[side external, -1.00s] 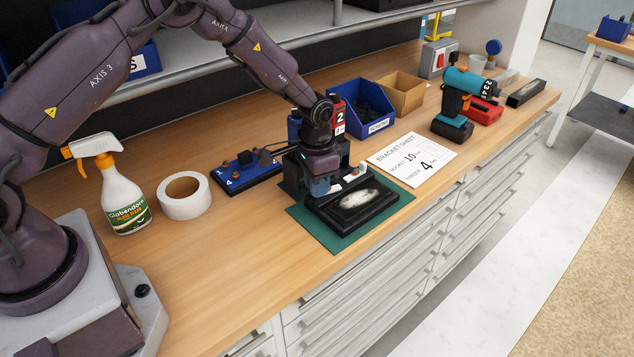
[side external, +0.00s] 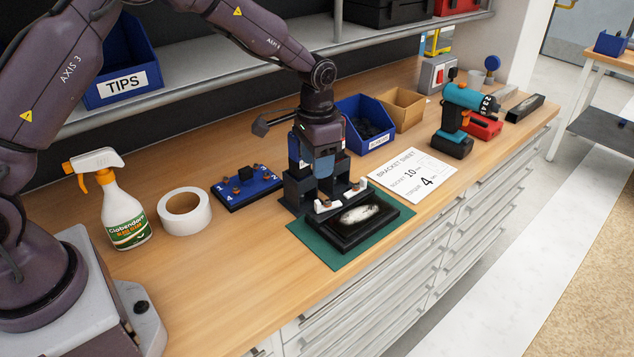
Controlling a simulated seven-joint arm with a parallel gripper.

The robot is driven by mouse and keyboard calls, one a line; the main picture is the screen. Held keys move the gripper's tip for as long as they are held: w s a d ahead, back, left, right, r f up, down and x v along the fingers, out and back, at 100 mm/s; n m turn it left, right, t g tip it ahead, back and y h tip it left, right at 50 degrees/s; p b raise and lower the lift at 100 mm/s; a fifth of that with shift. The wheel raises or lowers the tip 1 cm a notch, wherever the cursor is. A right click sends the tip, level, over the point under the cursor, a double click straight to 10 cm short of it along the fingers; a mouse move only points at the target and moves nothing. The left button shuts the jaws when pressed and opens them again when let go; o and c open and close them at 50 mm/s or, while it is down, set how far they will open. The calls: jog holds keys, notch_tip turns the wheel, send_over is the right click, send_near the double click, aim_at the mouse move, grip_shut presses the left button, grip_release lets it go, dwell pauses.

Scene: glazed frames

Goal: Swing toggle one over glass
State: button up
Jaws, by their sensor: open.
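A black frame (side external: 373,232) with a glazed opening lies on a green mat (side external: 306,238) near the bench's front edge. A pale, dark-rimmed oval shows through its glass (side external: 358,214). My gripper (side external: 342,196) points down at the frame's back edge, with its two pale fingers apart. Small copper-brown pieces show by the fingertips; they may be toggles, but I cannot tell which is toggle one or how it is turned. I cannot tell whether the fingers touch the frame. A dark holder (side external: 292,190) stands behind the frame, partly hidden by my gripper.
A blue numbered board (side external: 246,188), white tape roll (side external: 185,212) and spray bottle (side external: 125,212) stand to the left. A bracket sheet (side external: 412,175) lies to the right, before a blue bin (side external: 365,128) and a drill (side external: 455,120). The front-left bench is clear.

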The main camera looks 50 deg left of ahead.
jog(key=shift+r, duration=1.65)
